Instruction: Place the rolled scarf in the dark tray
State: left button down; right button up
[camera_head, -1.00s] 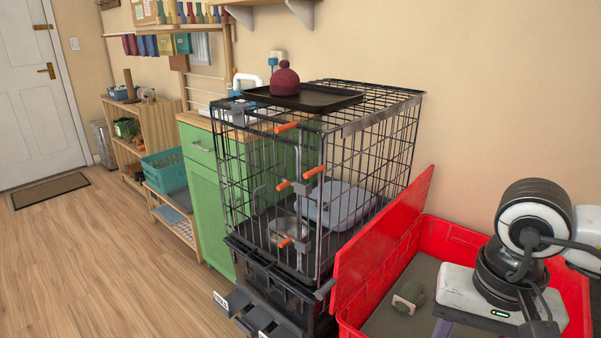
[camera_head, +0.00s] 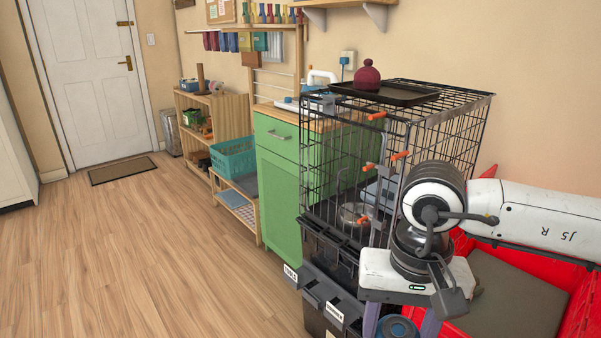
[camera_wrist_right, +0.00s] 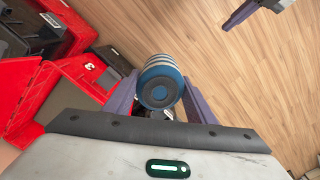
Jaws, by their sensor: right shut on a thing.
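The rolled scarf (camera_wrist_right: 165,72), a blue and white striped roll, is between the fingers of my right gripper (camera_wrist_right: 160,92), which is shut on it. Its blue end also shows at the bottom of the head view (camera_head: 397,329). The dark tray (camera_head: 412,95) lies flat on top of the wire crate, above and behind my right gripper, with a maroon knobbed item (camera_head: 367,76) at its left part. One finger of my left gripper (camera_wrist_right: 240,15) shows at the top of the wrist view; its opening is hidden.
The wire crate (camera_head: 462,125) stands on stacked black totes (camera_head: 318,288), in front of a green cabinet (camera_head: 284,190). A red tote (camera_head: 582,312) with a grey floor is at the right, partly behind my right arm. Open wooden floor lies at the left.

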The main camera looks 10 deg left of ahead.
aim_at(404, 96)
jog(key=u, duration=1.5)
jog(key=i, duration=1.55)
jog(key=z, duration=1.2)
